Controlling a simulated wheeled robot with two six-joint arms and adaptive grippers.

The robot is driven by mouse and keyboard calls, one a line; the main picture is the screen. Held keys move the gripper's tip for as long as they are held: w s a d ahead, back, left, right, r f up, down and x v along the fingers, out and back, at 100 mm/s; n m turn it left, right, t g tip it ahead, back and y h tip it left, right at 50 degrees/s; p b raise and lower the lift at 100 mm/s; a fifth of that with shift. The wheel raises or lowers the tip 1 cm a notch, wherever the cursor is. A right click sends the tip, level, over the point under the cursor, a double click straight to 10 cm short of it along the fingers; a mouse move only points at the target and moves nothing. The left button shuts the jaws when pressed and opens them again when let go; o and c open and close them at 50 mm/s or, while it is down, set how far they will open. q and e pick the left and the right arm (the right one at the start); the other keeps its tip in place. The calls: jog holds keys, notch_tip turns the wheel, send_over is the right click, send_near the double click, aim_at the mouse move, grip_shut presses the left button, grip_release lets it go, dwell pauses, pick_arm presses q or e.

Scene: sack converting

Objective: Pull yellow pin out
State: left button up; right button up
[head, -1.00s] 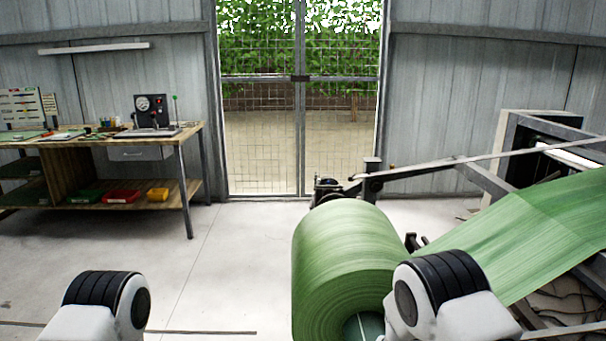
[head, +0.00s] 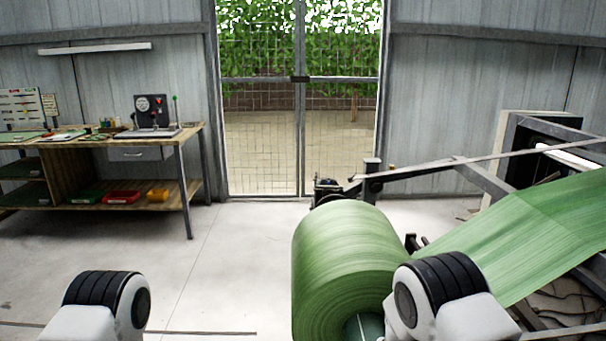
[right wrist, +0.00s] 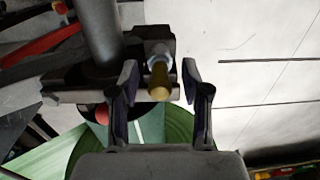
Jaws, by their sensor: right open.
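The yellow pin (right wrist: 158,82) shows in the right wrist view, with a pale metal collar (right wrist: 159,52) behind it on a dark bracket (right wrist: 187,48). My right gripper (right wrist: 158,88) is open, with one finger on each side of the pin. The fingers look apart from it, with a gap on both sides. The pin cannot be made out in the head view. Both my arms show at the bottom of the head view, but neither gripper's fingers show there.
A large green roll (head: 345,255) stands in front of me, its web (head: 540,235) running up to the right. A grey bar (right wrist: 97,35) stands left of the pin. A workbench (head: 165,140) is at the left. The floor (head: 235,270) between is clear.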

grip_shut()
jog(key=shift+r, duration=0.1)
jog(key=shift+d+r+p, duration=0.15)
jog(key=shift+r+p, duration=2.45)
jog(key=shift+r, duration=0.35)
jog(key=shift+r+p, duration=0.5)
